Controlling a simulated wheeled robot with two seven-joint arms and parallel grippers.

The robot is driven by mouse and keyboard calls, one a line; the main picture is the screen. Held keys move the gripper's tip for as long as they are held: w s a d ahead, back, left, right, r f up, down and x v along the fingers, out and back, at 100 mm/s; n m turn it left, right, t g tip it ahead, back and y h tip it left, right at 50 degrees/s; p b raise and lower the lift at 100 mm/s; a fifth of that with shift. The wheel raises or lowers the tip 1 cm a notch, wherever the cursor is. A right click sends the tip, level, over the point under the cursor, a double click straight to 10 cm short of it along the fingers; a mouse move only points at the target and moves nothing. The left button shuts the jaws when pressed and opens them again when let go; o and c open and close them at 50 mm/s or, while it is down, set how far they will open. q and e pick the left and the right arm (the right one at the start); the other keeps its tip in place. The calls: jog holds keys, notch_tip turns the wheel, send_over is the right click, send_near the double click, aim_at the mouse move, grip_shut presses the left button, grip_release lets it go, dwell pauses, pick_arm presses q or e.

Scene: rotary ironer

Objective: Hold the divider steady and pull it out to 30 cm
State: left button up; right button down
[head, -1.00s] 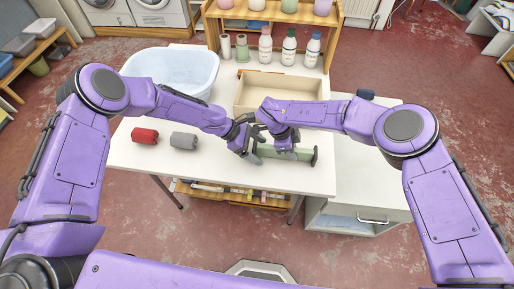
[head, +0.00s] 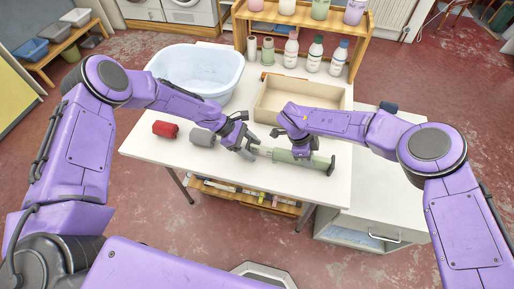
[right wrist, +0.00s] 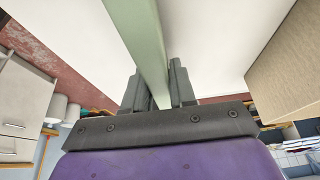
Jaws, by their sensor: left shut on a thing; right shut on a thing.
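The divider (head: 318,163) is a pale green bar with a dark end plate at its right end. It lies along the front part of the white table, and a thinner, lighter section (head: 263,151) shows at its left. My left gripper (head: 247,150) is shut on the divider's left end, whose tip it hides. My right gripper (head: 301,154) is shut on the green part, with a short gap between the two grippers. In the right wrist view the green bar (right wrist: 150,45) runs between the fingers (right wrist: 160,88).
A beige open box (head: 270,104) stands just behind the grippers. A red roll (head: 165,129) and a grey roll (head: 202,137) lie to the left. A pale blue basin (head: 197,70) and a wooden shelf with bottles (head: 300,30) stand at the back. The table (head: 230,175) is clear in front.

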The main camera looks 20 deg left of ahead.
pick_arm(q)
jog(key=o, duration=1.4)
jog(key=shift+o, duration=0.2)
jog(key=v, duration=1.2)
pick_arm(e)
jog(key=c, duration=0.8)
grip_release()
jog(key=shift+c, duration=0.2)
jog(key=shift+r, duration=0.1)
